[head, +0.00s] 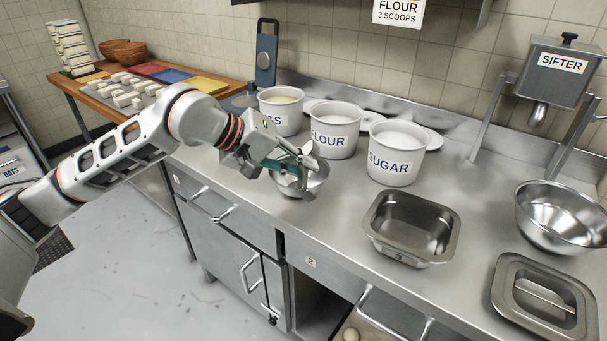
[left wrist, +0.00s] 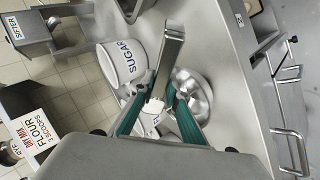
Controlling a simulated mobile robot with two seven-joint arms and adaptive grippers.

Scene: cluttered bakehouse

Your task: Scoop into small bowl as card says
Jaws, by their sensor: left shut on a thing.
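The card (head: 398,10) on the wall reads FLOUR 3 SCOOPS; it also shows in the left wrist view (left wrist: 38,132). The small metal bowl (head: 313,186) stands on the counter in front of the white FLOUR tub (head: 335,139), and also shows in the left wrist view (left wrist: 200,98). My left gripper (head: 300,170) is over the bowl, shut on a thin metal scoop. In the left wrist view the scoop (left wrist: 170,55) sticks out past the green-padded fingers. Whether it holds flour is unclear. The fingers partly hide the bowl. My right gripper is out of view.
The SUGAR tub (head: 396,158) stands right of FLOUR and the OATS tub (head: 281,116) left of it. A metal pan (head: 412,218), a large bowl (head: 562,213), a lid (head: 545,300) and the sifter (head: 555,75) occupy the right side.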

